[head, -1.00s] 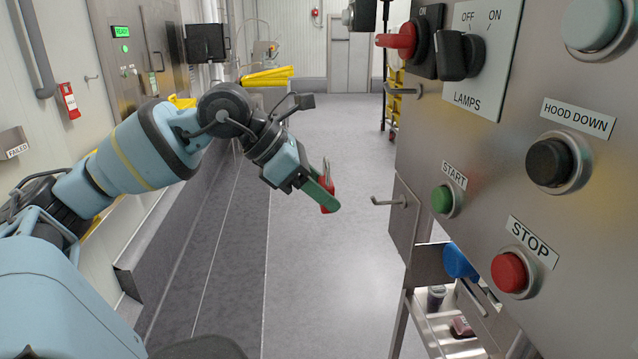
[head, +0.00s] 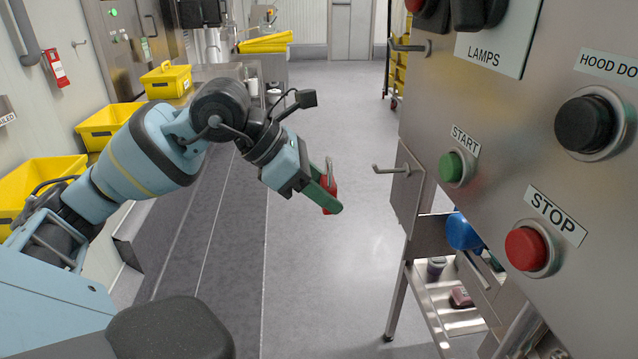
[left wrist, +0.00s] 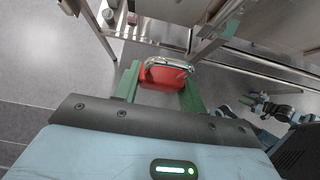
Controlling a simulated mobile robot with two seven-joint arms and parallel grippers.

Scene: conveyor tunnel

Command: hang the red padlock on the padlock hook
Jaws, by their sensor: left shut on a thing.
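The red padlock (head: 329,190) is held between the green fingers of my left gripper (head: 326,194), with its metal shackle (head: 329,167) sticking up. In the left wrist view its red body (left wrist: 160,77) sits between both fingers, the shackle (left wrist: 168,63) open to view. A metal hook (head: 390,170) juts left from a small plate on the steel panel, to the right of the padlock and apart from it. A second hook (head: 408,46) is higher on the panel. I cannot read which is the padlock hook.
The steel control panel (head: 480,100) with START and STOP buttons fills the right. A steel shelf (head: 447,310) with small items stands below it. Yellow crates (head: 110,122) line the left side. The grey floor between is clear.

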